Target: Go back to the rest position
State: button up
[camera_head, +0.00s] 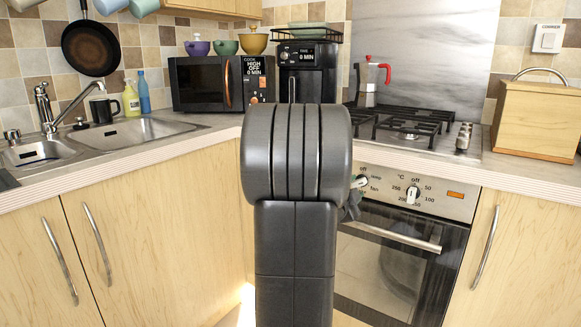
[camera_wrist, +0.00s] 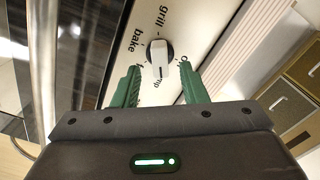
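My gripper (camera_wrist: 160,72) is open in the wrist view, with its two green fingers apart. A white oven knob (camera_wrist: 160,58) lies between and just beyond the fingertips, with "grill" and "bake" printed around it. I cannot tell whether a finger touches it. In the head view, my dark arm fills the middle, and a bit of my gripper (camera_head: 352,205) shows behind it by the left oven knob (camera_head: 360,182). Most of the gripper is hidden there by the arm.
The oven (camera_head: 385,265) is closed, with a bar handle (camera_head: 392,237). Above it is the gas hob (camera_head: 415,132) with a moka pot (camera_head: 371,82). A sink (camera_head: 135,130) and black mug (camera_head: 103,109) are at left.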

jog(key=shift+x, duration=1.15)
jog(key=shift+s, duration=0.1)
